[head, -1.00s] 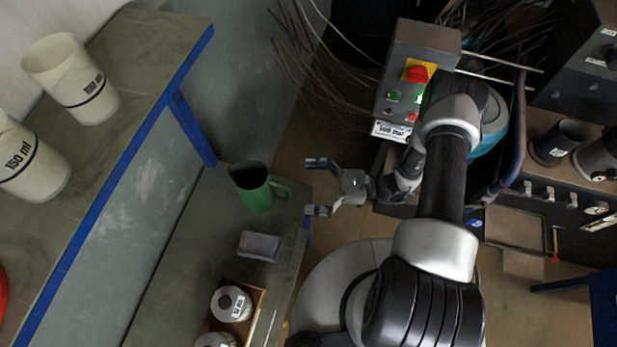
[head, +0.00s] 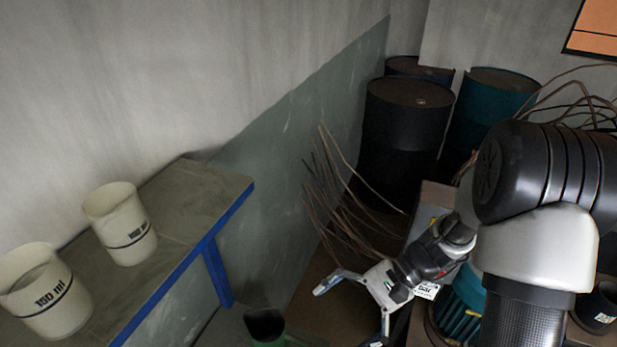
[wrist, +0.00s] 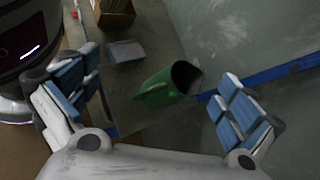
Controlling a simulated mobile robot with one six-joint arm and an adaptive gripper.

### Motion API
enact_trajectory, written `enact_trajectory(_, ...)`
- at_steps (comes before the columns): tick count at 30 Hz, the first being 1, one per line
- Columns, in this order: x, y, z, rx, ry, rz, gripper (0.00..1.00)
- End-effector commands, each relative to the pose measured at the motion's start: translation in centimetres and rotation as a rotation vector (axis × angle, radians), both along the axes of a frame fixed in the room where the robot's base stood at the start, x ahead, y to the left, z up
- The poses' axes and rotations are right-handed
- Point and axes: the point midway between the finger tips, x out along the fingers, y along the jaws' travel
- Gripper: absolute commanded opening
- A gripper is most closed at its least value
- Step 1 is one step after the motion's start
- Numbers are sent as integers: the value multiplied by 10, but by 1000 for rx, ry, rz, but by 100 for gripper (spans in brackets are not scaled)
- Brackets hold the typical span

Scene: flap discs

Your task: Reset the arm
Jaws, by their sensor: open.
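My gripper (head: 350,312) is open and empty, held in the air to the right of the low bench in the head view. In the wrist view my gripper (wrist: 160,108) shows its two blue-padded fingers spread wide, with nothing between the pads. A green jug (wrist: 160,88) stands beyond the fingers, apart from them. In the head view only the top of the green jug (head: 266,326) shows at the bottom edge. My arm comes in from the right side of the head view.
Two white measuring beakers (head: 122,222) (head: 45,290) stand on the blue-edged shelf (head: 195,200) at left. Thin bent rods (head: 345,205) rise behind my gripper. Dark and teal drums (head: 405,130) stand at the back. A grey block (wrist: 125,52) lies near the jug.

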Motion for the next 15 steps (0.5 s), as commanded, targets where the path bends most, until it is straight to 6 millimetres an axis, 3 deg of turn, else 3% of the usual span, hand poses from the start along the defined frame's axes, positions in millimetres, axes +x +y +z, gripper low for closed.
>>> enact_trajectory(3,-15,-5,33,-118,-134,108,100)
enact_trajectory(15,-66,-39,111,-519,-594,397,100)
